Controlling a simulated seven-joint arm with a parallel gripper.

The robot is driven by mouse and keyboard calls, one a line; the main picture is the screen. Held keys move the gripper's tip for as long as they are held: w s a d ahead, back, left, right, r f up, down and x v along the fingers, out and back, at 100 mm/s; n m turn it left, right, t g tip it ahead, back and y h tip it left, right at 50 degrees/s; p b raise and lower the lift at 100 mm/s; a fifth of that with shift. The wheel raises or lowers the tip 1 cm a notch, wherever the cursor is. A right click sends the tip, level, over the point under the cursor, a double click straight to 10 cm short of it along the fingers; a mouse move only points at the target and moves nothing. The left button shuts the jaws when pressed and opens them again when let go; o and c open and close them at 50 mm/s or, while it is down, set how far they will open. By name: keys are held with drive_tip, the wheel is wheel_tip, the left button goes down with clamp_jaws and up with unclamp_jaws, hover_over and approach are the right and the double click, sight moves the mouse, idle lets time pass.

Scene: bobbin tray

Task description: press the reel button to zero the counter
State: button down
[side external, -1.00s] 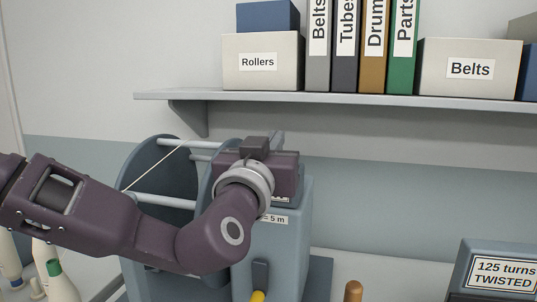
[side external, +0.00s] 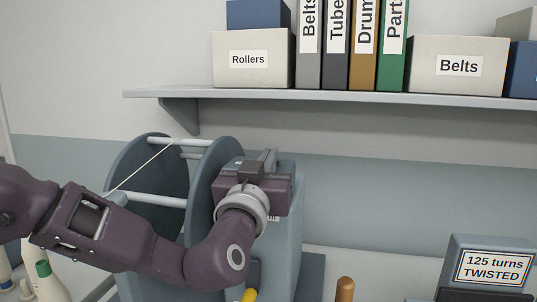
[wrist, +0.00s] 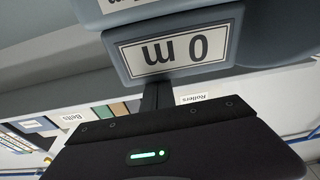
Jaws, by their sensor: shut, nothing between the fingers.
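The blue-grey reel (side external: 147,150) has two round discs joined by pale bars. Its blue-grey housing (side external: 284,235) stands to the right. My gripper (side external: 252,185) is at the upper front of the housing and covers part of it. In the wrist view my gripper (wrist: 157,95) is shut and empty, its narrow dark fingers reaching the lower edge of the counter display (wrist: 178,50). The display appears upside down and reads 0 m. The reel button is hidden in both views, so I cannot tell whether the fingers touch it.
A shelf (side external: 330,97) with boxes and binders runs along the wall above. A sign (side external: 494,267) reading "125 turns TWISTED" stands at the right. A wooden peg (side external: 345,290) and a yellow piece (side external: 249,295) stand in front. Bottles (side external: 48,285) are at the left.

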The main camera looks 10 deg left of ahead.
drive_tip(key=shift+f, duration=0.85)
drive_tip(key=r, duration=0.4)
drive_tip(key=shift+w+r, duration=0.3)
drive_tip(key=s, duration=1)
drive_tip(key=shift+f, duration=0.4)
drive_tip(key=shift+w, duration=0.1)
